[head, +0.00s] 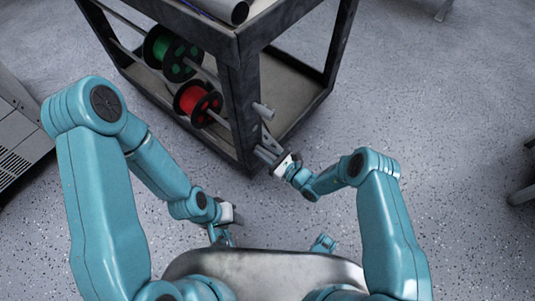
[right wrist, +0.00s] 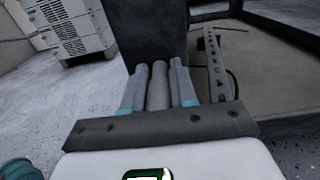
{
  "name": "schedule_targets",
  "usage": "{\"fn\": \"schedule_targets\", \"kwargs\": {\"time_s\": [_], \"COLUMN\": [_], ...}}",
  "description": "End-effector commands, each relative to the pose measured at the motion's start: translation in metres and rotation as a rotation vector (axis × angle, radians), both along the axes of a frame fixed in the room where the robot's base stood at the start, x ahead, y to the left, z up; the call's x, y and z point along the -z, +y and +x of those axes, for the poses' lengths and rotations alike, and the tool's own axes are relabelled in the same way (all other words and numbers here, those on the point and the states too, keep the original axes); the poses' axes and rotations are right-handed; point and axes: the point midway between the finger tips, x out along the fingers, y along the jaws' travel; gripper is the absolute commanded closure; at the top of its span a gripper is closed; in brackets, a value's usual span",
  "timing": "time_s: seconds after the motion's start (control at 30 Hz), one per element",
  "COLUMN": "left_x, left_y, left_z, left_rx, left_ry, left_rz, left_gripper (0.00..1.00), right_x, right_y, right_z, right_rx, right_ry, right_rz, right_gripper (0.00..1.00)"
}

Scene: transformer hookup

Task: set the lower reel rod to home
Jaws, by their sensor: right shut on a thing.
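The lower reel rod (head: 217,119) carries a red reel (head: 196,102) on the cart's side. My right gripper (head: 268,153) is at the cart's near corner post, at the rod's end. In the right wrist view the rod (right wrist: 158,88) lies between the two grey fingers, which are shut on it. The rod's stretch behind the post is hidden in the head view. My left gripper (head: 226,216) hangs low in front of my body, away from the cart; its finger opening is not clear.
The dark metal cart (head: 238,95) has an upper rod end (head: 263,111) sticking out above my right gripper. A green reel (head: 172,54) sits above the red one. A grey cabinet (head: 18,125) stands at the left. The floor on the right is mostly clear.

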Motion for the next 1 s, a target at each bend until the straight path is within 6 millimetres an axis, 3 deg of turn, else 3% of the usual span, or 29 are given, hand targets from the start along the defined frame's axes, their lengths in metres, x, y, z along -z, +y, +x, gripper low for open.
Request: {"fn": "schedule_targets", "kwargs": {"time_s": [0.07,0.1,0.17,0.67,0.77,1.0], "left_x": [0.0,0.0,0.0,-0.003,-0.009,-0.025], "left_y": [0.0,0.0,0.0,0.0,0.0,0.0], "left_z": [0.0,0.0,0.0,0.0,0.0,0.0], "left_rx": [0.0,0.0,0.0,0.0,0.001,0.002], "left_ry": [0.0,0.0,0.0,0.0,0.001,0.0], "left_rz": [0.0,0.0,0.0,0.0,0.0,0.0], "left_gripper": [0.57,0.57,0.57,0.57,0.57,0.57], "right_x": [0.0,0.0,0.0,-0.001,-0.002,-0.003], "right_y": [-0.001,-0.001,-0.001,-0.006,-0.019,-0.071], "right_z": [0.0,0.0,0.0,-0.003,-0.012,-0.049], "right_rx": [0.001,0.001,0.001,0.002,0.004,0.008], "right_ry": [0.001,0.001,0.001,0.002,0.004,0.005], "right_rz": [0.0,0.0,0.0,0.0,0.0,0.001], "right_gripper": [1.0,0.67,0.48,0.48,0.48,0.48]}}
